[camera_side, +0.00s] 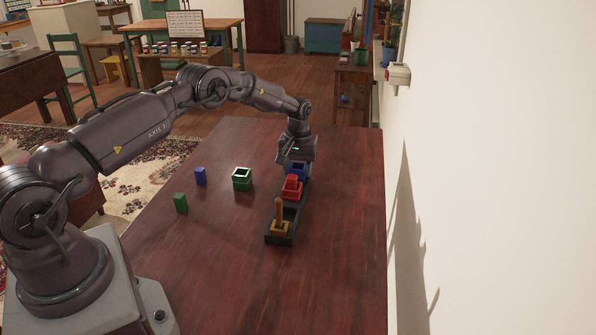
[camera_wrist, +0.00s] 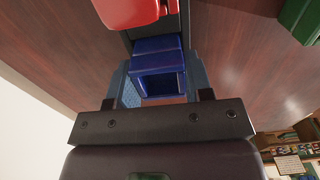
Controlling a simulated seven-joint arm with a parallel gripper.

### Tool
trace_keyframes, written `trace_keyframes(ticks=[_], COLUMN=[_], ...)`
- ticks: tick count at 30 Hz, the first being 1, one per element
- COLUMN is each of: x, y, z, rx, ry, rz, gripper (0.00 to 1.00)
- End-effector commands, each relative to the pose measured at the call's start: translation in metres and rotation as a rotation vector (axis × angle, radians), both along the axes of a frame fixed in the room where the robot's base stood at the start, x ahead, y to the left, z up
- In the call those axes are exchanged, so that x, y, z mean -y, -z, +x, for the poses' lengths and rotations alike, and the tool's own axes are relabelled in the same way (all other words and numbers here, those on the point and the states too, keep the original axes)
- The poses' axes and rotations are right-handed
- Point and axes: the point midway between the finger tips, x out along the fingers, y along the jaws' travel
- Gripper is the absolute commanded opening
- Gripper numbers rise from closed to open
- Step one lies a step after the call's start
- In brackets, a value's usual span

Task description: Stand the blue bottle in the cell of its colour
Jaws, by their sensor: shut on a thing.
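My gripper (camera_side: 299,161) is over the far end of a long dark tray (camera_side: 279,241). It is shut on a blue open-topped square cell (camera_side: 300,171), with one finger on each side. In the wrist view the blue cell (camera_wrist: 160,60) sits between the fingers, in line with the tray; whether it rests fully in it I cannot tell. A small upright blue block (camera_side: 200,176), possibly the blue bottle, stands on the table to the left, apart from my gripper.
A green cell (camera_side: 242,179) and green block (camera_side: 181,203) stand left on the table (camera_side: 335,270). A wall is at right.

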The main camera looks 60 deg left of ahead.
Motion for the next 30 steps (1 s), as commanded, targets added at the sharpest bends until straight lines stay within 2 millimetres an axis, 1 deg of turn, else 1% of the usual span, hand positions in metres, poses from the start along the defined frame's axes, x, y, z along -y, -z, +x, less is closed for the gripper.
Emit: trace_keyframes(ticks=[1,3,11,20,21,23,24,30], x=[0.000,0.000,0.000,0.000,0.000,0.000,0.000,-0.003], y=[0.005,0.009,0.009,0.020,0.020,0.021,0.021,0.022], z=[0.000,0.000,0.001,0.000,0.000,-0.001,-0.001,-0.004], rx=[0.001,0.003,0.004,0.003,0.003,0.002,0.001,-0.007], ry=[0.000,0.000,0.000,-0.001,-0.001,-0.001,-0.001,-0.002], rz=[0.000,0.000,0.001,0.001,0.001,0.001,0.001,0.004], gripper=[0.19,0.19,0.19,0.19,0.56,0.70,0.72,0.72])
